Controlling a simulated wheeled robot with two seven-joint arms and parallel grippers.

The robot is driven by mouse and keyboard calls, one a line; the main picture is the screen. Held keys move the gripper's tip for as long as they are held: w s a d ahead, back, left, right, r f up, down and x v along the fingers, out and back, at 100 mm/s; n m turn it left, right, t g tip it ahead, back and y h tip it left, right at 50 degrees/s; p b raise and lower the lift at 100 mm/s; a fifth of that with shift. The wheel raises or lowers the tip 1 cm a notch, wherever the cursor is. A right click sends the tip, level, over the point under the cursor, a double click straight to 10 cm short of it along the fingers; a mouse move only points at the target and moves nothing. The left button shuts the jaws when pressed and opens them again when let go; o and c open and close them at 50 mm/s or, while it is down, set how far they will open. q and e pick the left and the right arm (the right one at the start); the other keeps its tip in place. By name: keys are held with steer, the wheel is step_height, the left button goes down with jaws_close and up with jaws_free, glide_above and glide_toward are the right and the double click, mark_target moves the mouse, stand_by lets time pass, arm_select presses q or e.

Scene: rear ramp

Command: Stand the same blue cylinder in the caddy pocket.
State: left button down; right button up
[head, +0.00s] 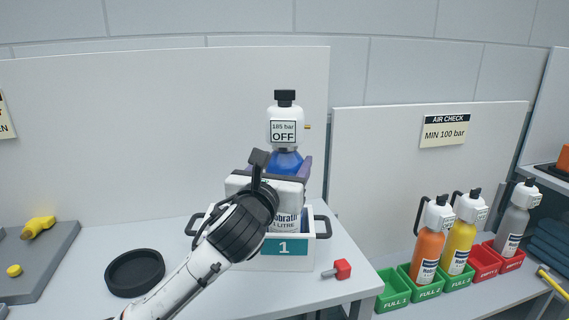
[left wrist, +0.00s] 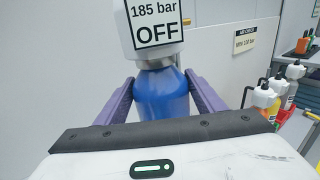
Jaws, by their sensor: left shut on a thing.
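The blue cylinder (head: 287,162) is upright, with a white head reading 185 bar OFF and a black cap. It also shows in the left wrist view (left wrist: 162,95). My left gripper (head: 284,168) is shut on it, with purple fingers on both sides of the blue body. The white caddy (head: 319,247), marked 1, stands on the table below. The cylinder's labelled lower part shows under my gripper, and its bottom is hidden behind the caddy's front wall. I cannot tell whether it rests on the pocket floor. My right gripper is not in view.
A black round dish (head: 134,291) and a red-headed piece (head: 342,268) lie on the table beside the caddy. A grey board (head: 45,262) with yellow parts is at left. Orange (head: 428,252), yellow (head: 459,247) and grey (head: 512,232) cylinders stand in bins at right.

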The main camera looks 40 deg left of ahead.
arm_select(q)
steer(key=shift+r, duration=0.1)
stand_by(0.3)
steer(key=c, duration=0.9)
jaws_free()
steer(key=o, duration=0.5)
steer(key=shift+s, duration=0.15)
steer(key=shift+f, duration=0.75)
steer(key=p+v, duration=0.1)
steer(key=v, duration=0.2)
steer(key=r+p+v, duration=0.1)
steer(key=v, duration=0.2)
steer(key=p+v, duration=0.1)
steer(key=v, duration=0.2)
steer(key=shift+r+p, duration=0.2)
steer(key=shift+p, duration=0.1)
steer(key=shift+s+d+f+p, duration=0.2)
steer(key=shift+s+p, duration=0.35)
steer(key=shift+p, duration=0.05)
